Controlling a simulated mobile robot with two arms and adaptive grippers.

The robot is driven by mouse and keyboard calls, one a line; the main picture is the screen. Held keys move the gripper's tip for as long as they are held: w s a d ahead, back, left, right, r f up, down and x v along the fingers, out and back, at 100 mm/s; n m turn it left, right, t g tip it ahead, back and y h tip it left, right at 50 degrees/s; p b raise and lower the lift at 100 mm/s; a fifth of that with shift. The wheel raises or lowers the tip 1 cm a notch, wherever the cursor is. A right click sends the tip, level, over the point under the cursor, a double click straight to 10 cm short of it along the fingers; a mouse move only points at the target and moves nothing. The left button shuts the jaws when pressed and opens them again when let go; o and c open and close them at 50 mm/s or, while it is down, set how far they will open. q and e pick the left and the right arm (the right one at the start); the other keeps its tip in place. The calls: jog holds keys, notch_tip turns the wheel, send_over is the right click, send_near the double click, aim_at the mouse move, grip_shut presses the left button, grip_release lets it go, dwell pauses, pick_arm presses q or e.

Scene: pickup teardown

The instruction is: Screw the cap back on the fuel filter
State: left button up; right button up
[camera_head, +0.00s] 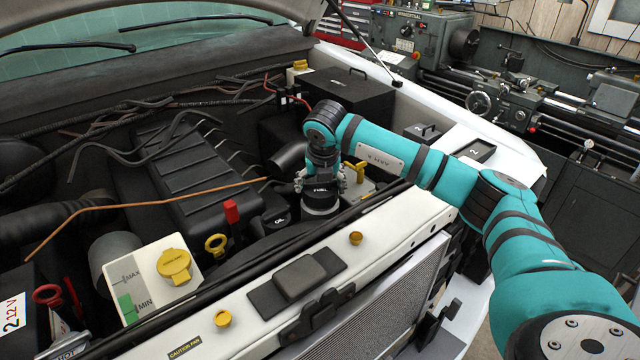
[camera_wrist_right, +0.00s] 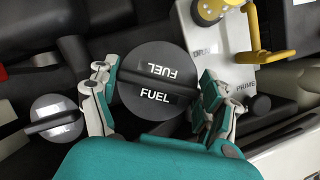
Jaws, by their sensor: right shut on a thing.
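The fuel filter cap is a round black cap (camera_wrist_right: 158,82) with a raised bar and the white word FUEL on it twice. It also shows in the head view (camera_head: 320,192), above a grey filter body (camera_head: 321,212). My right gripper (camera_wrist_right: 155,92) is around the cap from above, with one finger on each side, shut on it. In the head view the right gripper (camera_head: 320,180) points down over the cap. The cap looks level; whether its thread is engaged is hidden. My left gripper is in neither view.
A black OIL cap (camera_head: 278,219) is left of the filter. A white block with a yellow valve (camera_head: 356,172) stands close on the right. The coolant tank (camera_head: 150,280) and the front crossmember (camera_head: 390,221) are nearer. A lathe (camera_head: 520,90) stands behind.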

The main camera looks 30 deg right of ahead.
jog(key=m, duration=0.1)
jog(key=m+b, duration=0.1)
jog(key=shift+a+f+m+g+h, duration=0.1)
jog(key=shift+f+m+g+h, duration=0.05)
jog(key=shift+m+g+h, duration=0.2)
jog(key=m, duration=0.2)
jog(key=m+g+h, duration=0.1)
jog(key=m, duration=0.2)
jog(key=shift+w+g+b, duration=0.1)
jog(key=shift+g+b, duration=0.15)
jog(key=shift+b, duration=0.1)
jog(key=m, duration=0.2)
jog(key=m+g, duration=0.1)
jog(key=m, duration=0.1)
jog(key=shift+g+h, duration=0.3)
jog(key=shift+h, duration=0.05)
jog(key=m+g, duration=0.1)
jog(key=m, duration=0.2)
jog(key=o, duration=1.2)
jog(key=shift+o, duration=0.3)
jog(key=shift+r, duration=0.2)
